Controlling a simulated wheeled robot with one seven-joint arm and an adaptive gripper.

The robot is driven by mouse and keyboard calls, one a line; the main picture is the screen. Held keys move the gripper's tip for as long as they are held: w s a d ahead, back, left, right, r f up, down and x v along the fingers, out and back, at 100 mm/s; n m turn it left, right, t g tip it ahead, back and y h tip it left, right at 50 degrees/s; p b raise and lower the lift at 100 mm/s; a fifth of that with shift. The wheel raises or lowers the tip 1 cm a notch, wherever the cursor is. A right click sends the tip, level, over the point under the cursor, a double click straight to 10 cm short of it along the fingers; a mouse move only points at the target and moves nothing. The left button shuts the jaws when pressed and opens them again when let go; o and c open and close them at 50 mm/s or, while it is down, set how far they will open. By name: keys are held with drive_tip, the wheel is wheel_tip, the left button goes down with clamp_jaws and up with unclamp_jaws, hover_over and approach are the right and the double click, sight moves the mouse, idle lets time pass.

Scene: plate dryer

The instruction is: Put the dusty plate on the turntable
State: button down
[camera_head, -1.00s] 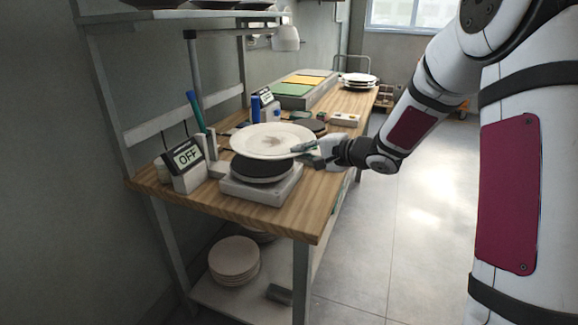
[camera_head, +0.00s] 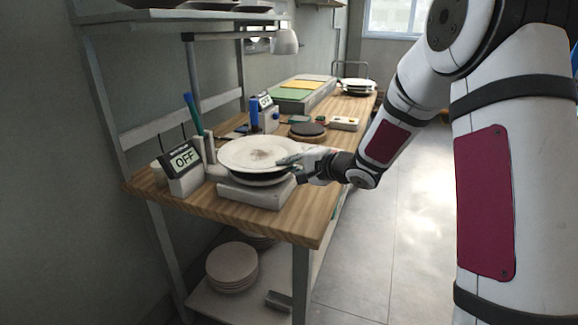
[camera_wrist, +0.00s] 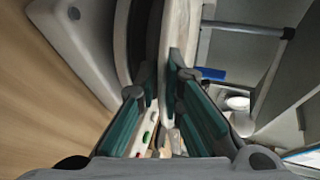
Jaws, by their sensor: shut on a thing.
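The dusty plate (camera_head: 240,153) is white with a brown smudge in its middle. It lies nearly level over the turntable's white base (camera_head: 245,193), covering most of the black disc (camera_head: 236,172). My gripper (camera_head: 291,162) is shut on the plate's right rim. In the wrist view, my gripper's fingers (camera_wrist: 162,85) pinch the plate (camera_wrist: 178,30) edge-on, with the turntable base (camera_wrist: 72,30) to the left. One finger is on the turntable side of the plate. I cannot tell whether the plate touches the disc.
A box reading "OFF" (camera_head: 184,159) stands left of the turntable. A blue bottle-like item (camera_head: 254,115) and a second dark disc (camera_head: 307,130) are behind. A plate stack (camera_head: 232,265) is on the lower shelf. The wooden table's front right corner (camera_head: 305,227) is clear.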

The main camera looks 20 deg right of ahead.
drive_tip(key=c, duration=2)
unclamp_jaws()
drive_tip(key=shift+s+d+r, duration=0.15)
drive_tip(key=shift+s+d, duration=0.05)
drive_tip(key=s+d+r+n+g+h+p, duration=0.1)
drive_tip(key=s+d+r+n+h, duration=0.2)
drive_tip(key=s, duration=0.4)
drive_tip(key=s+d+r+g+h+p, duration=0.1)
drive_tip(key=s+d+r+h, duration=0.3)
drive_tip(key=s, duration=0.4)
drive_tip(key=s+d+r+n+g+h+p, duration=0.1)
drive_tip(key=s+d+r+n+h, duration=0.2)
drive_tip(key=s, duration=0.4)
drive_tip(key=s+a+n+g+y, duration=0.1)
drive_tip(key=s+a+n+g, duration=0.2)
drive_tip(key=s, duration=0.9)
drive_tip(key=s+a+f+n+g+y, duration=0.1)
drive_tip(key=s+a, duration=0.5)
drive_tip(key=s, duration=0.7)
drive_tip(key=n+g+y, duration=0.1)
drive_tip(key=g, duration=0.1)
drive_tip(key=shift+s+a+f+n+g, duration=0.15)
drive_tip(key=shift+s+f+n+g, duration=0.15)
drive_tip(key=shift+n, duration=0.1)
